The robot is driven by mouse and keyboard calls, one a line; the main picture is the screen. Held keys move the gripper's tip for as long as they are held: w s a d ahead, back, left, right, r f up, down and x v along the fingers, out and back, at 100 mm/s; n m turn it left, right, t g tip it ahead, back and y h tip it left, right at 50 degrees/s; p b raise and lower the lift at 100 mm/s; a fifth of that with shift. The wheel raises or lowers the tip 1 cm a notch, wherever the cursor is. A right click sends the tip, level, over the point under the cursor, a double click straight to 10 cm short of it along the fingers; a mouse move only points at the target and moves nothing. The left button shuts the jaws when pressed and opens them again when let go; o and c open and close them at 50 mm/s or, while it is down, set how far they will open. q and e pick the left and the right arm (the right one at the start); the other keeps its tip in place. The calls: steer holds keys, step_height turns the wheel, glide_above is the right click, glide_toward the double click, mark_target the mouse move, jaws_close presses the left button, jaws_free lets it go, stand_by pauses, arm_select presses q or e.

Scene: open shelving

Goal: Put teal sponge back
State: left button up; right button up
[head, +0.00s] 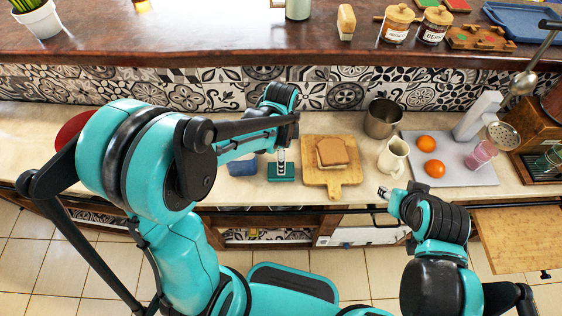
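A dark teal block (287,177), which looks like the teal sponge, lies on the pale counter left of the wooden cutting board. My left arm reaches across the counter, and its gripper (281,160) points down at the block. The fingertips are over or against the block; I cannot tell if they grip it. My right gripper (383,192) is near the counter's front edge, right of the cutting board, with nothing visible in it. Its finger opening is too small to judge.
A blue item (229,185) lies partly behind my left arm. The cutting board (323,178) holds bread (332,151). A metal pot (382,118), a cream jug (393,157) and a tray with oranges (454,176) stand to the right. A raised shelf (215,35) runs along the back.

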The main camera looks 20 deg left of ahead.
arm_select(q)
steer(key=s+a+r+n+t, duration=0.2)
steer(key=s+r+n+t, duration=0.1)
steer(key=s+r+n, duration=0.2)
steer(key=s+a+r+n+t, duration=0.2)
steer(key=s+r+n+t, duration=0.2)
steer(key=r+n, duration=0.3)
steer(key=s+n, duration=0.1)
steer(key=n, duration=0.1)
steer(key=shift+a+r+n+p, duration=0.3)
steer(key=shift+r+n+p, duration=0.05)
steer(key=shift+n+p, duration=0.05)
steer(key=shift+s+f, duration=0.1)
